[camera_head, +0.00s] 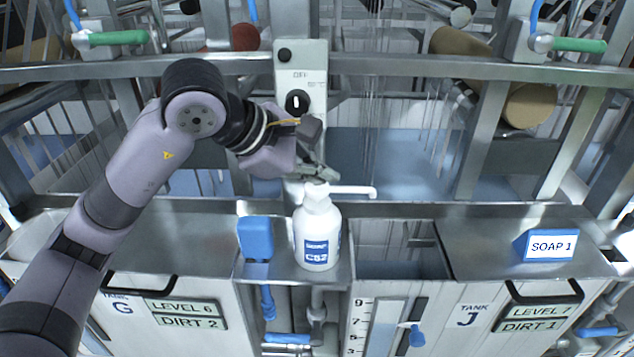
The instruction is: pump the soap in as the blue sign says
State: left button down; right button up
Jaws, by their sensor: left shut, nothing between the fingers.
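The white soap pump bottle (318,240) stands upright on the metal ledge at the middle, with a blue label reading C52. Its nozzle (355,190) points right, toward the open tank (400,270). My left gripper (320,174) is shut and empty, with its fingertips just above or at the pump head; I cannot tell whether they touch it. The blue sign (550,246) stands on the ledge at the right, with a white face reading SOAP 1. My right gripper is out of view.
A blue block (255,238) sits left of the bottle. Plates read LEVEL 6, DIRT 2 by tank G (122,307) and LEVEL 7, DIRT 1 by tank J (470,316). A grey switch box (300,85) and metal rails stand behind.

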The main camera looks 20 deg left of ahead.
aim_at(319, 188)
pick_arm(q)
jog(key=shift+f+b, duration=0.4)
jog(key=shift+f, duration=0.15)
jog(key=shift+r, duration=0.2)
dwell(0.3)
jog(key=shift+r+p, duration=0.95)
jog(key=shift+r, duration=0.3)
jog(key=shift+r, duration=0.1)
notch_tip(319, 188, up, 5)
jog(key=p, duration=0.3)
dwell(0.4)
